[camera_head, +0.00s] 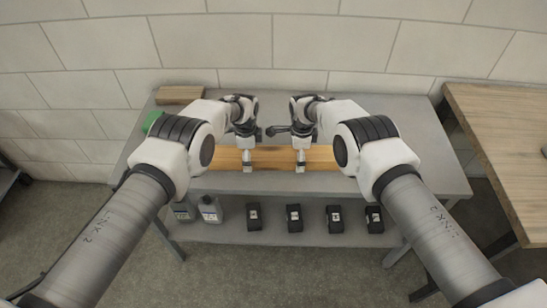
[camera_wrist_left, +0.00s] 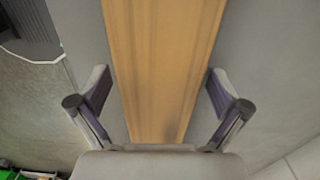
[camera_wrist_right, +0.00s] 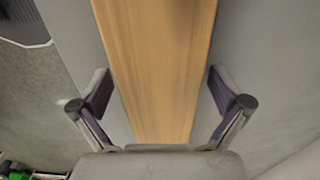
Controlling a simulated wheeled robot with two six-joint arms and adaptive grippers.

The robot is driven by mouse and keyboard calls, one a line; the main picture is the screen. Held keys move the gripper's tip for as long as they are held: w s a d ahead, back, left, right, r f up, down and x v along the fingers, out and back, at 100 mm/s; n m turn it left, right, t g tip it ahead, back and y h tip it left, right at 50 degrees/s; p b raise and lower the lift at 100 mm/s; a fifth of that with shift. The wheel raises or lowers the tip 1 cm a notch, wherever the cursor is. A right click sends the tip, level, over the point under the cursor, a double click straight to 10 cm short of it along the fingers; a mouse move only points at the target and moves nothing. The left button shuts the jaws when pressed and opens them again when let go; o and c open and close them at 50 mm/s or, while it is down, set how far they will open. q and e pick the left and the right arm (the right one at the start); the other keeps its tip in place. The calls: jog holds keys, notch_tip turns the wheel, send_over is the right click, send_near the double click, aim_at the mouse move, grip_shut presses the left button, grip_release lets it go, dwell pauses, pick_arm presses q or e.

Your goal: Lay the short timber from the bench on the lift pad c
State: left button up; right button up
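The short timber (camera_head: 272,158) is an orange-brown plank lying flat, left to right, on the grey bench (camera_head: 405,135). My left gripper (camera_head: 247,165) is over its left-middle part and my right gripper (camera_head: 300,165) over its right-middle part. In the left wrist view the timber (camera_wrist_left: 163,65) runs between the open fingers of my left gripper (camera_wrist_left: 160,95). In the right wrist view the timber (camera_wrist_right: 157,65) runs between the open fingers of my right gripper (camera_wrist_right: 160,95). Gaps show between fingers and timber edges. The lift pad cannot be made out.
A brown block (camera_head: 179,94) and a green item (camera_head: 152,121) are at the bench's left back. The lower shelf (camera_head: 225,234) holds a bottle (camera_head: 209,209) and several black boxes (camera_head: 294,217). A wooden-topped table (camera_head: 505,140) stands at right. A block wall is behind.

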pick_arm(q)
jog(key=c, duration=1.8)
pick_arm(e)
jog(key=c, duration=1.8)
pick_arm(q)
jog(key=shift+r, duration=0.1)
pick_arm(e)
jog(key=shift+r, duration=0.1)
